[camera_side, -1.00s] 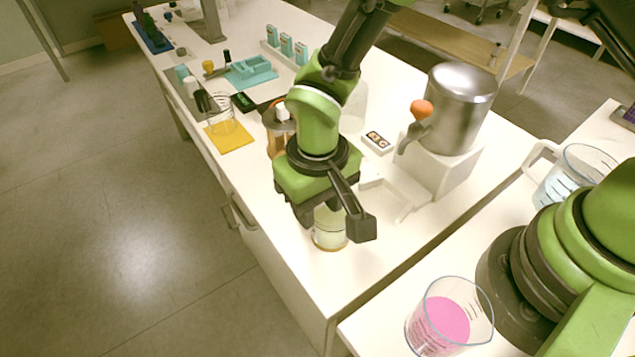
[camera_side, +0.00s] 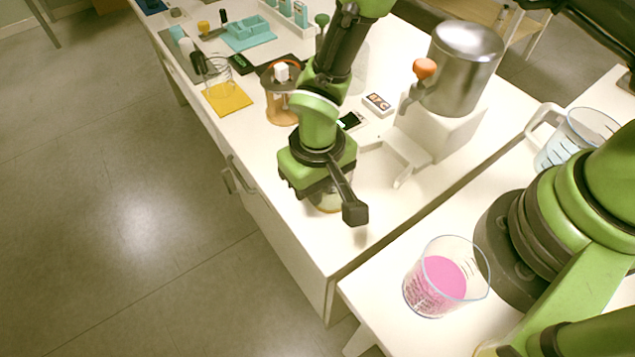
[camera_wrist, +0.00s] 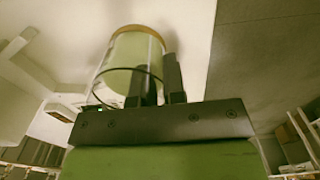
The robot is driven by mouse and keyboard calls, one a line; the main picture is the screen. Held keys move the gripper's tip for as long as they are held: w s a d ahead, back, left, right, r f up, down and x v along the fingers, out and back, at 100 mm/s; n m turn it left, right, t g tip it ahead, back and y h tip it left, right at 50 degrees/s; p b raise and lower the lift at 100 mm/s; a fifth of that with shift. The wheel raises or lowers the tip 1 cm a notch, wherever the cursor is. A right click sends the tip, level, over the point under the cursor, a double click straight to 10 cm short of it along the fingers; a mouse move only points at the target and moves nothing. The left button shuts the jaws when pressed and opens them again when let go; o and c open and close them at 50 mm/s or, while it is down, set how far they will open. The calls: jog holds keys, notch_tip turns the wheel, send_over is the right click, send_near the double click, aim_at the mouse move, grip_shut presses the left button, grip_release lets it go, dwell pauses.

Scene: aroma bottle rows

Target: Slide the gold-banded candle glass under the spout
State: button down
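The candle glass (camera_side: 328,205) stands on the white bench, mostly hidden under my gripper (camera_side: 326,190) in the side view. In the wrist view the glass (camera_wrist: 118,62) holds pale wax and shows a gold band at its far end. Two dark fingers of my gripper (camera_wrist: 161,82) are close together at its right-hand wall, with a narrow gap. I cannot tell whether they grip the wall. The spout (camera_side: 408,100) is on a steel urn (camera_side: 465,70) with an orange knob, right of and behind the glass.
The urn sits on a white block (camera_side: 440,132) with a low white tray (camera_side: 408,160) in front. A small labelled box (camera_side: 378,104) and an amber jar (camera_side: 280,105) stand behind my gripper. A beaker of pink liquid (camera_side: 445,280) is on the near bench. The bench front is clear.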

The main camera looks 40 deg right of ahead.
jog(key=shift+d, duration=0.1)
jog(key=shift+d, duration=5.7)
jog(key=shift+s+d, duration=0.1)
jog(key=shift+d, duration=1.15)
jog(key=c, duration=1.1)
grip_release()
jog(key=shift+r, duration=0.1)
jog(key=shift+n, duration=0.8)
jog(key=shift+s+a+r, duration=0.1)
jog(key=shift+a+r, duration=0.5)
jog(key=shift+r, duration=0.7)
jog(key=shift+s+a+r, duration=0.1)
jog(key=shift+a+r, duration=0.55)
jog(key=shift+r, duration=0.7)
jog(key=shift+s+a+r, duration=0.1)
jog(key=shift+a+r, duration=0.5)
jog(key=shift+r, duration=0.7)
